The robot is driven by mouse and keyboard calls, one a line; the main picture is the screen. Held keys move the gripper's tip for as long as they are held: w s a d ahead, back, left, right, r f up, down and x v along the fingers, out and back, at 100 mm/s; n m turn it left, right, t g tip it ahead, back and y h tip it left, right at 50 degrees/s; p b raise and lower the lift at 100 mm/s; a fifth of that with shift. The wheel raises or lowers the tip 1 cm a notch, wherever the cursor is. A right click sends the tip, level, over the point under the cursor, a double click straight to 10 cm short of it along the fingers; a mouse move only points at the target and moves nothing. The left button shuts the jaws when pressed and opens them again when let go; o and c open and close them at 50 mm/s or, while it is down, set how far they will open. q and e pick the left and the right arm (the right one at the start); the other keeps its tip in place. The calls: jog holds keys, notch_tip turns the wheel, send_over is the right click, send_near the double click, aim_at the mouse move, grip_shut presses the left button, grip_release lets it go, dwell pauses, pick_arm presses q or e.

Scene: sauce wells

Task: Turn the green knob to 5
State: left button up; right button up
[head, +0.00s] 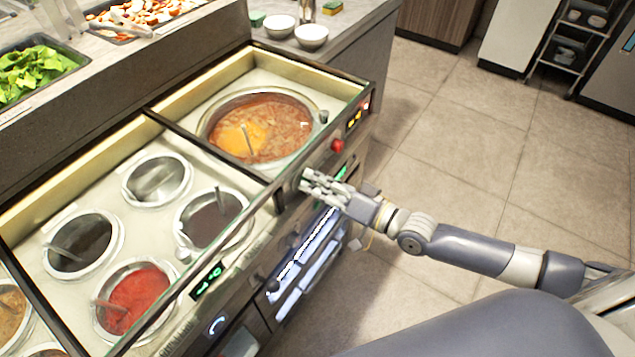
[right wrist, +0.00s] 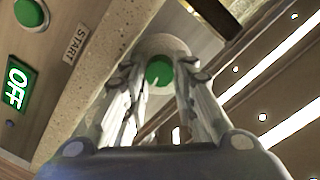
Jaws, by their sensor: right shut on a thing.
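The green knob (right wrist: 158,71) shows in the right wrist view as a round green face with a small mark, set in a pale round collar. My right gripper (right wrist: 157,84) has its fingers on both sides of the knob and is shut on it. In the head view my right gripper (head: 310,182) is at the front panel of the counter and hides the knob. A green display (right wrist: 15,86) reads OFF in the right wrist view. My left gripper is not in view.
A green button (right wrist: 28,13) is near a START label (right wrist: 76,43). A red knob (head: 337,145) is on the front panel by the large soup pot (head: 205,124). Several sauce wells are at the left. The tiled floor (head: 470,130) at the right is clear.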

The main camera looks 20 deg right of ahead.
jog(key=o, duration=0.8)
jog(key=v, duration=1.2)
jog(key=shift+w+d+f, duration=0.1)
jog(key=shift+f, duration=0.05)
